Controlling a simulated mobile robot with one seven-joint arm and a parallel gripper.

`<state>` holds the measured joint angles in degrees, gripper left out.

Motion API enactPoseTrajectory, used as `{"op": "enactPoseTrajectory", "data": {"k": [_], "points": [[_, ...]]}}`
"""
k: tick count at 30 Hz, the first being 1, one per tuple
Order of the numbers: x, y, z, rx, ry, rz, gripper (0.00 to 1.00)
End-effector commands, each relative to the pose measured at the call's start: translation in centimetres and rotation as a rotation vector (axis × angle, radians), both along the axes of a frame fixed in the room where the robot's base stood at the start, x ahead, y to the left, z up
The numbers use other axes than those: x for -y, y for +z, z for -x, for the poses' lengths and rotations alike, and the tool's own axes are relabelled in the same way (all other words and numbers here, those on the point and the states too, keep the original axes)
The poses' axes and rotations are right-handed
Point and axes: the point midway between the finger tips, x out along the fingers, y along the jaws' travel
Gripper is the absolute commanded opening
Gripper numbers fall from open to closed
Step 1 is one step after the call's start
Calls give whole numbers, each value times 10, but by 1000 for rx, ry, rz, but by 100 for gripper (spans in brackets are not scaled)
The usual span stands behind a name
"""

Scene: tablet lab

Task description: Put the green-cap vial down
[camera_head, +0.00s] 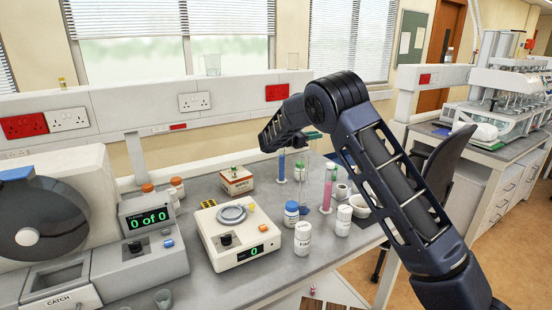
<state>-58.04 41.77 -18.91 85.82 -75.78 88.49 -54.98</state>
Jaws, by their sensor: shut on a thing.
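My dark arm rises from the lower right, bends at the top middle and reaches down to the left over the bench. Its gripper cannot be made out, so its jaws and anything between them are hidden. A small green spot (234,168) shows at the top of a red-and-white carton (237,183) at the back of the bench. It is too small to tell whether it is the green-cap vial.
A balance (228,247) reading 0 bears a round grey pan. White bottles (303,238) and tall glass cylinders (327,190) with coloured liquid crowd the bench to its right. A counter machine (150,222) reading "0 of 0" stands left. Bare bench (205,285) shows in front.

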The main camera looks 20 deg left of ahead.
Motion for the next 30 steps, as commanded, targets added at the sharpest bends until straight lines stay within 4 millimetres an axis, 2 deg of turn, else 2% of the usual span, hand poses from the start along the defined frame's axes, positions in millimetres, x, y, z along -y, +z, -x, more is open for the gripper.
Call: {"op": "enactPoseTrajectory", "data": {"k": [5, 14, 18, 21, 25, 30], "points": [[-33, 9, 3, 0, 78, -10, 0], [-153, 40, 25, -4, 367, -24, 0], [-209, 56, 44, -3, 500, -21, 0], [-243, 67, 58, -2, 583, -16, 0], [-277, 78, 75, 0, 666, -10, 0], [-300, 86, 87, 1, 724, -5, 0]]}}
